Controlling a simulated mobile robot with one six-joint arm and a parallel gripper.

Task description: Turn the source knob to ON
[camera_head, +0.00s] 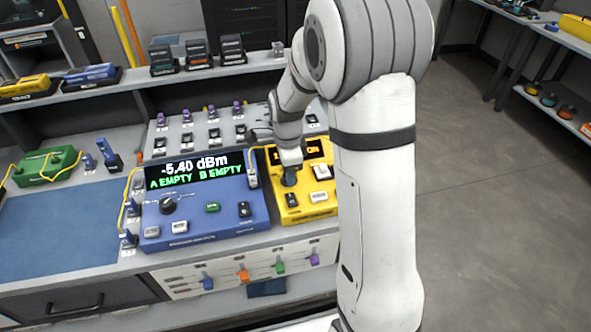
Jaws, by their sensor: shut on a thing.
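The yellow source box (318,211) sits on the bench, right of the blue meter box. Its dark display (316,150) shows "ON" in yellow at the right; my arm covers much of the rest. My gripper (289,178) points down onto the upper left of the yellow box's face and is shut on the source knob. The knob is mostly hidden by the gripper, so its pointer angle cannot be read. Light and dark switches (292,200) sit beside and below it.
The blue meter box (210,218) stands close on the left, reading "-5.40 dBm", "A EMPTY B EMPTY". Yellow cables (128,190) run along its left side. A panel of connectors (186,138) stands behind. A blue mat (60,235) lies at left. Floor at right is clear.

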